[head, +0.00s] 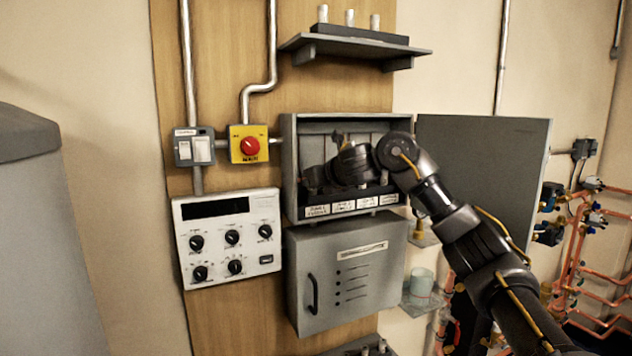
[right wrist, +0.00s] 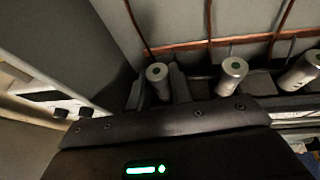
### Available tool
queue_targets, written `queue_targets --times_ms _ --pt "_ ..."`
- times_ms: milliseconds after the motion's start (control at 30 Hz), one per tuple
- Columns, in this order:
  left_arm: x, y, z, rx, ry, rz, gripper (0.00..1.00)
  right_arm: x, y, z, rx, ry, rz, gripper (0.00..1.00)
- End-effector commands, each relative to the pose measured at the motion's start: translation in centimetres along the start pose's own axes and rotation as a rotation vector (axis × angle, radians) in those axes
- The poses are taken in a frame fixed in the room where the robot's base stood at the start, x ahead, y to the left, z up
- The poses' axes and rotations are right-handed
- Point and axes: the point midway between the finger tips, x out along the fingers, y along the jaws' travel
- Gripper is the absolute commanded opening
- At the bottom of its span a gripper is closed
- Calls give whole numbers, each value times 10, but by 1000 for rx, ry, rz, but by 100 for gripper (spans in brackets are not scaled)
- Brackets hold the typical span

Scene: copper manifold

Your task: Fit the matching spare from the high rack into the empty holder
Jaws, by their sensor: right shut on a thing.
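My right gripper (right wrist: 158,92) reaches into the open grey upper box (head: 289,165). The high rack (head: 355,46) carries three pale cylinders (head: 350,17). In the head view my right arm hides much of the row. My left gripper is out of view.
The box's door (head: 485,165) stands open to the right. Labels (head: 343,206) line the box's lower edge. A closed cabinet (head: 347,270) hangs below. A control panel (head: 228,235) and a red-knob switch (head: 249,147) are on the left. Copper pipes (head: 575,245) run at the right.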

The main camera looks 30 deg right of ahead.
Motion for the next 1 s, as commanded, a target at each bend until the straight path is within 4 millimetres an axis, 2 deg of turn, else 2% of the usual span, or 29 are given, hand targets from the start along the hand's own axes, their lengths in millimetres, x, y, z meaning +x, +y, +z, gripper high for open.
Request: queue_targets --times_ms 167,200,367,633,733,867,1000 --pt "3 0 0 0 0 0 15 2 0 -4 0 0 0 0" --pt "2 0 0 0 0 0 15 1 0 -3 0 0 0 26" --pt "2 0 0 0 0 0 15 1 0 -3 0 0 0 46" --pt "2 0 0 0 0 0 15 0 0 -3 0 0 0 46" --pt "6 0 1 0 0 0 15 -6 0 -3 -1 -3 1 46" --pt "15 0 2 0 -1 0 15 -25 -1 -4 -3 -5 0 46" --pt "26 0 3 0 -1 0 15 -56 -1 -5 -3 -7 -2 46"
